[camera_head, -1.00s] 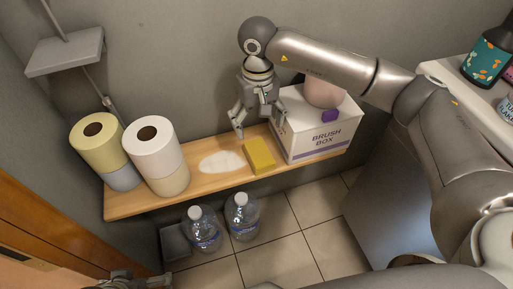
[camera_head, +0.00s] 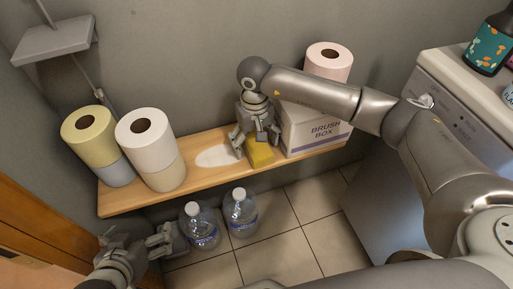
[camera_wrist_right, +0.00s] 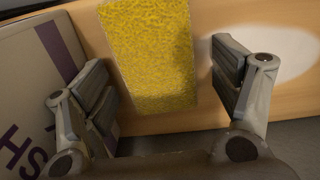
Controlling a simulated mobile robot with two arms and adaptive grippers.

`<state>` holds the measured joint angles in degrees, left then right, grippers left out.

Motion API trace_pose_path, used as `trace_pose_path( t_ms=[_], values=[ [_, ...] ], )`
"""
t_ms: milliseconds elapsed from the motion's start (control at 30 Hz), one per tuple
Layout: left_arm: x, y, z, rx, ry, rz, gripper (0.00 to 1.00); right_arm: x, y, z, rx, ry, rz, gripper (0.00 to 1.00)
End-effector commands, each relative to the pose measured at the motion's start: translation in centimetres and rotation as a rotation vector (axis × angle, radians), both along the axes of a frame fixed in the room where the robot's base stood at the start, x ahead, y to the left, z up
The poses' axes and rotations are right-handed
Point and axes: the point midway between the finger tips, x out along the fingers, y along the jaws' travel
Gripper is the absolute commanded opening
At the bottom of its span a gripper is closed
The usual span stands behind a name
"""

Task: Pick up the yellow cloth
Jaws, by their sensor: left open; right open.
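The yellow cloth (camera_head: 260,153) is a thick rectangular block lying on the wooden shelf, between a white patch and the brush box. My right gripper (camera_head: 255,147) is just above it, partly covering it in the head view. In the right wrist view the cloth (camera_wrist_right: 150,55) lies beyond and between the two open fingers (camera_wrist_right: 165,90), with a gap on each side. My left gripper (camera_head: 155,241) is open and empty at the lower left, beside the water bottles.
A white patch (camera_head: 217,156) marks the shelf (camera_head: 205,178). Stacked rolls (camera_head: 147,135) stand at left. Two water bottles (camera_head: 240,212) stand on the floor below.

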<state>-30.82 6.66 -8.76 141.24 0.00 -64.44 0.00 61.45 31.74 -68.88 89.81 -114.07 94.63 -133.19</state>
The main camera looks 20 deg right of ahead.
Motion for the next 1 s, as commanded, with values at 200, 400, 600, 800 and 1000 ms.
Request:
trace_pose_path(
  t_ms=[200, 400, 600, 800, 1000],
  values=[
    [0.17, -0.07, 0.16, -0.003, -0.010, -0.001, 1.00, 0.01, 0.01, -0.15, 0.000, 0.000, 0.000, 0.83],
    [0.16, -0.06, 0.14, -0.002, -0.009, -0.001, 1.00, 0.00, 0.00, -0.15, 0.000, 0.000, 0.000, 0.62],
    [0.15, -0.05, 0.13, -0.002, -0.009, 0.000, 1.00, 0.00, -0.01, -0.14, 0.000, 0.000, 0.000, 0.38],
    [0.15, -0.05, 0.13, -0.002, -0.009, 0.000, 1.00, 0.01, -0.01, -0.13, 0.000, 0.000, 0.000, 0.37],
    [-0.08, 0.01, 0.03, 0.001, 0.006, 0.000, 1.00, 0.00, 0.03, 0.08, 0.000, -0.001, -0.001, 0.37]
  ],
)
